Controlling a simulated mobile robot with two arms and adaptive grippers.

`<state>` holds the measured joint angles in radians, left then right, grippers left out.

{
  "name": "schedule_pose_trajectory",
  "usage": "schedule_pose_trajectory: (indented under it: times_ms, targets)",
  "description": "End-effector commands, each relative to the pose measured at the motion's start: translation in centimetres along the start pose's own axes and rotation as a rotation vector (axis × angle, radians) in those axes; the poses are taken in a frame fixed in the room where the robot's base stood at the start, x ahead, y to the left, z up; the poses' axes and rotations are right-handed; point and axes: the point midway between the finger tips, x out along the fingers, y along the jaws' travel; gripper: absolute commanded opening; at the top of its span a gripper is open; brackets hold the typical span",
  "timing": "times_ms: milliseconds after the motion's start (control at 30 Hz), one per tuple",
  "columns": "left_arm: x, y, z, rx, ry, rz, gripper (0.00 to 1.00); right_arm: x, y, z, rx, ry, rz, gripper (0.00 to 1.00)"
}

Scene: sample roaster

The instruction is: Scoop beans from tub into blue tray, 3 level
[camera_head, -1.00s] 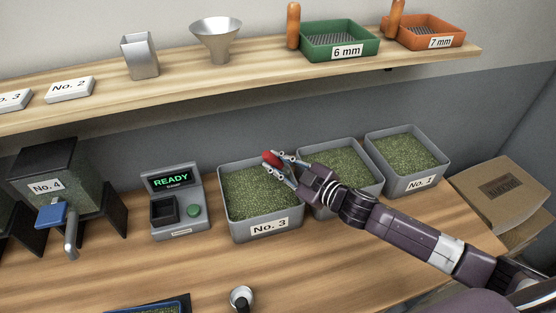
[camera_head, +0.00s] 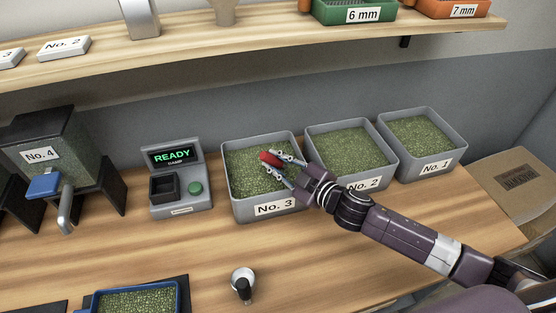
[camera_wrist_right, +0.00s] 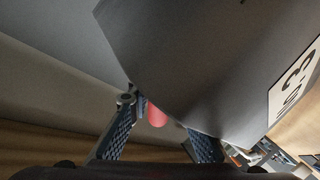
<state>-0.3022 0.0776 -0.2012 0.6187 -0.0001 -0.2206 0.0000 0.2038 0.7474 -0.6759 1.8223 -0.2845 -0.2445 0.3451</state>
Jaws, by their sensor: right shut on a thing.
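My right gripper (camera_head: 281,163) is shut on a red handle (camera_head: 269,158), over the tub No. 3 (camera_head: 277,209), which holds green beans. The handle also shows in the wrist view (camera_wrist_right: 156,115), between the two fingers. Whatever is on the handle's far end is hidden, so I cannot tell whether it carries beans. In the wrist view the tub's grey wall and label (camera_wrist_right: 296,80) fill much of the picture. The blue tray (camera_head: 178,296) lies at the bottom edge of the head view, partly cut off, with green beans in it. My left gripper is out of view.
Tubs No. 2 (camera_head: 389,176) and No. 1 (camera_head: 457,160) stand to the right. A device reading READY (camera_head: 176,157) and the No. 4 hopper (camera_head: 40,130) stand left. A small metal item with a dark handle (camera_head: 243,287) stands in front. A shelf (camera_head: 250,44) runs above.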

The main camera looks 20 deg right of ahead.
Motion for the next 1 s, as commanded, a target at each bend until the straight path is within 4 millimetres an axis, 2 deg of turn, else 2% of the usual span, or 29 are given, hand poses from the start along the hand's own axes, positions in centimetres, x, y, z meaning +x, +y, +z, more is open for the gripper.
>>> schedule_pose_trajectory:
  times_ms: [100, 267, 367, 500, 733, 1000]
  targets:
    - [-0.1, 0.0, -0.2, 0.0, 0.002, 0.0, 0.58, 0.2, -0.6, -1.1, 0.018, 0.009, 0.0, 0.0]
    - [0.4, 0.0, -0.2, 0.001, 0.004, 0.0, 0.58, 0.4, -1.1, -1.7, 0.078, 0.026, 0.001, 0.0]
    - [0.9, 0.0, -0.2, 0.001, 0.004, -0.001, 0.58, 0.1, -0.4, -2.1, 0.25, 0.082, 0.002, 0.0]
    - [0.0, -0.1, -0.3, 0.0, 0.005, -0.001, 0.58, -0.3, 0.8, -2.9, 0.327, 0.108, 0.001, 0.0]
    - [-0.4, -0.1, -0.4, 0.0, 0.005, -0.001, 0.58, -0.6, 1.9, -3.4, 0.429, 0.144, 0.0, 0.0]
    - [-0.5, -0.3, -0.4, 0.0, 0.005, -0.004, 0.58, -0.7, 2.2, -3.5, 0.466, 0.156, 0.0, 0.0]
